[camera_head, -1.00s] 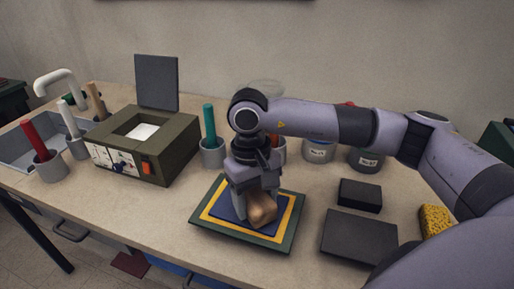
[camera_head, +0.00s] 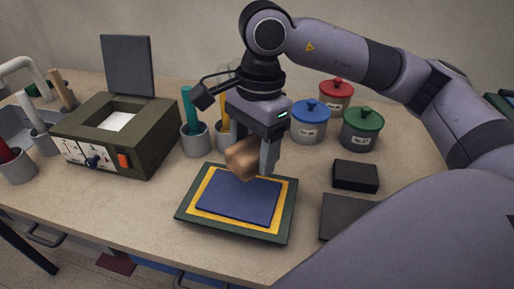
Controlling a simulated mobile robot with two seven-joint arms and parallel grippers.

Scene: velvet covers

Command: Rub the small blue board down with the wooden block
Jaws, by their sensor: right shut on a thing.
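The small blue board (camera_head: 238,199) lies flat on a yellow sheet (camera_head: 207,196) on a larger dark green board (camera_head: 192,217) at the front middle of the table. My right gripper (camera_head: 253,158) is shut on the wooden block (camera_head: 241,157), a brown rounded piece. It holds the block above the far edge of the blue board, apart from it as far as I can tell. The gripper's fingers partly hide the block. My left gripper is not in view.
A dark green box device (camera_head: 150,133) with a raised lid stands at left. Grey cups (camera_head: 195,139) with coloured handles stand behind the boards. Blue, red and green lidded jars (camera_head: 309,125) stand at back right. A black block (camera_head: 355,176) and dark slab (camera_head: 342,216) lie at right.

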